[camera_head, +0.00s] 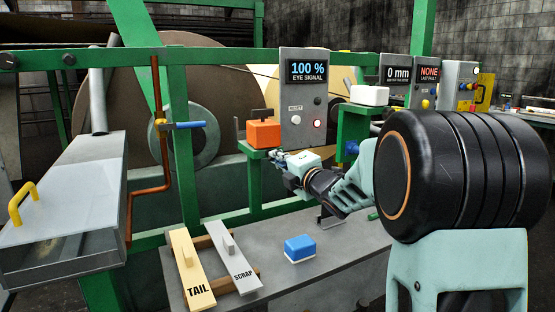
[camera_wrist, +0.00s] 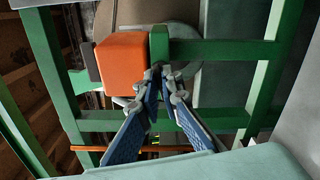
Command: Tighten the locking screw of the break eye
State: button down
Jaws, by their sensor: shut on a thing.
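The orange break eye (camera_head: 264,133) sits on a green bracket (camera_head: 252,153) on the machine frame. In the wrist view the orange housing (camera_wrist: 124,64) is left of the fingertips. My gripper (camera_head: 277,156) reaches in from the right, just below and right of the break eye. In the wrist view the fingertips of my gripper (camera_wrist: 165,76) close together at the end of the green bracket (camera_wrist: 160,45). They are shut on the locking screw, which the fingers hide. The eye signal panel (camera_head: 303,97) reads 100 %, with a red light lit.
A white box (camera_head: 369,95) stands on a second green bracket to the right. A blue block (camera_head: 299,248) lies on the grey bench (camera_head: 260,280), beside the TAIL board (camera_head: 191,268) and SCRAP board (camera_head: 233,257). Green uprights and rails surround the gripper.

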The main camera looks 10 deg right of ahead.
jog(key=shift+m, duration=0.3)
jog(key=shift+m+p, duration=0.7)
jog(key=shift+m, duration=3)
jog(key=c, duration=2.1)
grip_release()
jog(key=v, duration=1.2)
